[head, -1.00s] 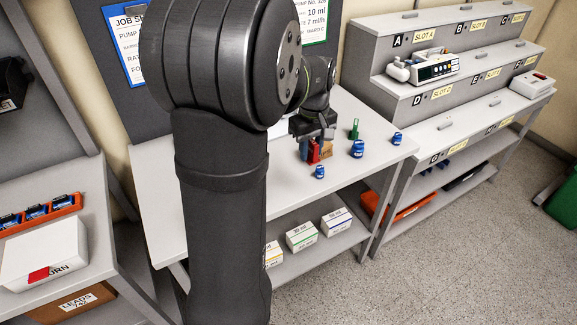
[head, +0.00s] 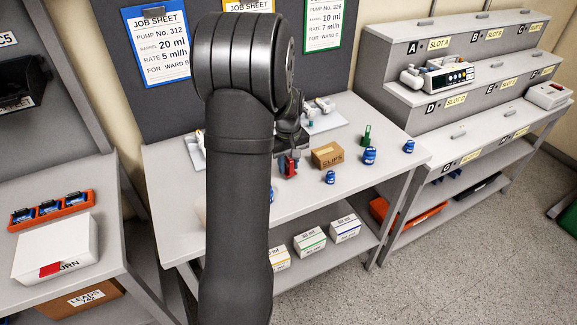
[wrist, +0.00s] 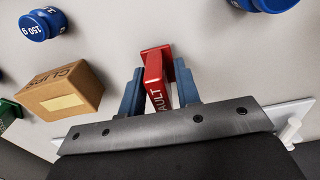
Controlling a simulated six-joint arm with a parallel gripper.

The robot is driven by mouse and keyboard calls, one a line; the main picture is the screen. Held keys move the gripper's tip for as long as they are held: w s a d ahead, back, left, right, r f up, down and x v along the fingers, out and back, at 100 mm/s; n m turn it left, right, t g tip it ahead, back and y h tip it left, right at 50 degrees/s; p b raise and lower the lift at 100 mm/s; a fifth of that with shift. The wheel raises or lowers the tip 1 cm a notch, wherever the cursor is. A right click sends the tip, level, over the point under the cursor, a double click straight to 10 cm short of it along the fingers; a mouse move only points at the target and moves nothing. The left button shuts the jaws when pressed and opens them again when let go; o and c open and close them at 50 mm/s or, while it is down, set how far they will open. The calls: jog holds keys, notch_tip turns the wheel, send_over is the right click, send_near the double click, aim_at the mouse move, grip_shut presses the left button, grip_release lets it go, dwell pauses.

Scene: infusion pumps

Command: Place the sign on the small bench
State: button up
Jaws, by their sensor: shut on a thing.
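The red sign (wrist: 157,68), with partly visible white lettering ending in "AULT", is gripped between the blue fingers of my gripper (wrist: 160,82) in the wrist view. In the head view my gripper (head: 289,162) and the red sign (head: 291,169) show over the middle table, left of the cardboard clips box. Whether the sign touches the tabletop is unclear. A small grey bench (head: 92,202) stands at the left. My arm hides part of the middle table.
The small bench bears an orange rack (head: 52,210) and a white box (head: 55,248). On the middle table (head: 345,195) are the clips box (head: 327,155), blue weights (head: 369,155) and a green item (head: 366,135). A stepped slot shelf (head: 440,110) stands right.

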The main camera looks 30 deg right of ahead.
jog(key=shift+f, duration=0.6)
jog(key=shift+f, duration=0.1)
jog(key=o, duration=1)
jog(key=shift+c, duration=0.2)
notch_tip(320, 180, up, 12)
jog(key=shift+r, duration=0.15)
notch_tip(320, 180, down, 12)
jog(key=shift+r, duration=1.85)
